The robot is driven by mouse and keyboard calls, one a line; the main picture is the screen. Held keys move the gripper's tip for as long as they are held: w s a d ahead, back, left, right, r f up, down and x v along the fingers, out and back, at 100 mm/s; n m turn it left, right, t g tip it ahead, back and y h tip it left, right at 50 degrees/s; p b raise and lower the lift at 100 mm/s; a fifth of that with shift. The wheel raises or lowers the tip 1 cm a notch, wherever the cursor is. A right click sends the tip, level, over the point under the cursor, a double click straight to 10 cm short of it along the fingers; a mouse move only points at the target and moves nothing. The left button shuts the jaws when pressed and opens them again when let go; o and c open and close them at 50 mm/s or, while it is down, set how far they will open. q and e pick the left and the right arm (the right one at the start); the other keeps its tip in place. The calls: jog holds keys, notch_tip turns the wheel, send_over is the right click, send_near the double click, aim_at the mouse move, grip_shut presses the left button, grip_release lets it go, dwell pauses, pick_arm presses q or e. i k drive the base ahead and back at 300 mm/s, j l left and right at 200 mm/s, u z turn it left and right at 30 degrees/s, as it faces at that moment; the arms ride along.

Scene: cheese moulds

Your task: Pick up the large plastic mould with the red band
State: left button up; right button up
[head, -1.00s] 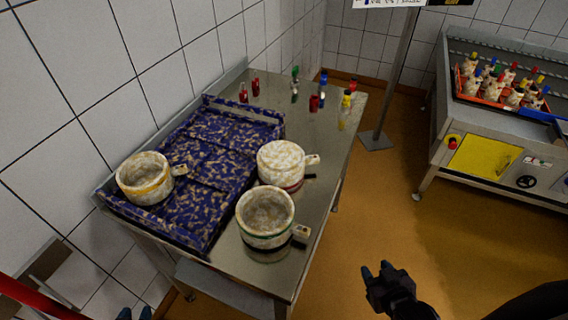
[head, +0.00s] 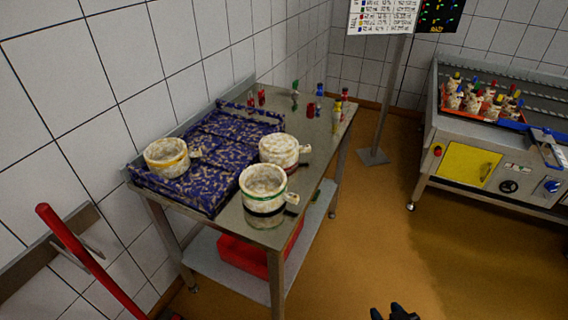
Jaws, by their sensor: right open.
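The mould with the red band (head: 279,148) stands on the steel table (head: 314,172), right of the blue mottled tray. A mould with a yellow band (head: 167,158) sits on the tray's left part. My right gripper (head: 396,312) is open at the bottom edge, partly cut off, well away from the table and moulds. My left gripper is out of view.
The blue mottled tray (head: 218,147) covers the table's left side. Several small coloured bottles (head: 311,110) stand at the table's back. A red crate (head: 243,254) is on the lower shelf. A pole stands right of the table. The floor (head: 380,220) in front is clear.

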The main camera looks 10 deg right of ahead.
aim_at(283, 150)
jog(key=k+u, duration=0.35)
jog(key=k+j+u, duration=0.1)
jog(key=u, duration=1.7)
jog(key=k+l+u, duration=0.1)
jog(key=l+u, duration=0.15)
jog(key=u, duration=0.15)
jog(key=k+l+u, duration=0.15)
jog(key=u, duration=0.2)
jog(key=k+l, duration=0.55)
jog(key=l, duration=0.15)
jog(key=k+l, duration=0.55)
jog(key=l, duration=0.15)
jog(key=k+l, duration=0.5)
jog(key=l, duration=0.2)
